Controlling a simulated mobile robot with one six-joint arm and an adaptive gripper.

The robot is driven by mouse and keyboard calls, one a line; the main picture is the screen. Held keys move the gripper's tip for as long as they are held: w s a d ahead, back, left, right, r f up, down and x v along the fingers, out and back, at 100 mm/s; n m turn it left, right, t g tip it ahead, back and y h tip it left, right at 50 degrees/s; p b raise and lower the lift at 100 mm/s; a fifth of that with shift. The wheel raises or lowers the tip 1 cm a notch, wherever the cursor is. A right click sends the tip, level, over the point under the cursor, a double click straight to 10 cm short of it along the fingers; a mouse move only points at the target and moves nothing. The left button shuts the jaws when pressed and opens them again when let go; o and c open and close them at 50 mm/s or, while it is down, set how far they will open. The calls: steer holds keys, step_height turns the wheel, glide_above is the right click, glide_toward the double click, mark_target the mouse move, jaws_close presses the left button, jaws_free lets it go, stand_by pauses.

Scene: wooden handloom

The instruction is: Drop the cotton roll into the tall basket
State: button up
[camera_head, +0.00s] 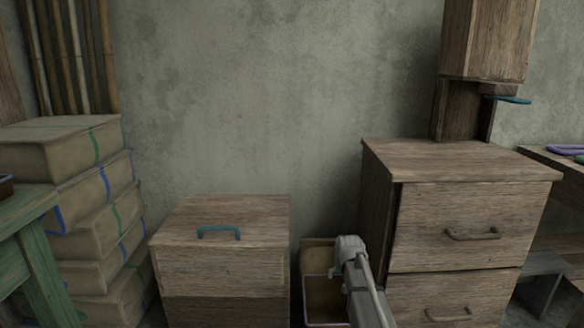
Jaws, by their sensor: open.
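I see no cotton roll in this view. No basket can be made out for certain. An open-topped box or bin (322,288) with a tan inside and a thin purplish rim stands low between the two wooden cabinets, partly hidden by my grey arm. I cannot tell whether it is the tall basket. My arm rises from the bottom edge, right of centre, and its light grey rounded joint is in front of the bin's right side. No gripper fingers show.
A wooden chest (222,262) with a teal handle stands left of the bin. A drawer cabinet (465,205) stands close on the right. Stacked tan bales (80,185), a green table (35,245) and poles (75,55) are at the left. A shelf (560,175) is far right.

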steer(key=shift+r, duration=0.1)
steer(key=s+d+r+p, duration=0.2)
steer(key=r+p, duration=1.3)
steer(key=s+d+r+p, duration=0.2)
steer(key=s+r+p, duration=0.1)
steer(key=r+p, duration=1.2)
steer(key=shift+r+p, duration=0.35)
steer(key=shift+p, duration=0.15)
stand_by(0.6)
steer(key=shift+s, duration=0.1)
stand_by(0.5)
steer(key=s+a+f+g, duration=0.1)
steer(key=s+a+g, duration=0.1)
steer(key=s, duration=1)
steer(key=s+a+g, duration=0.2)
steer(key=s, duration=1)
step_height(320, 180, up, 27)
steer(key=p, duration=2.7)
steer(key=shift+w, duration=0.1)
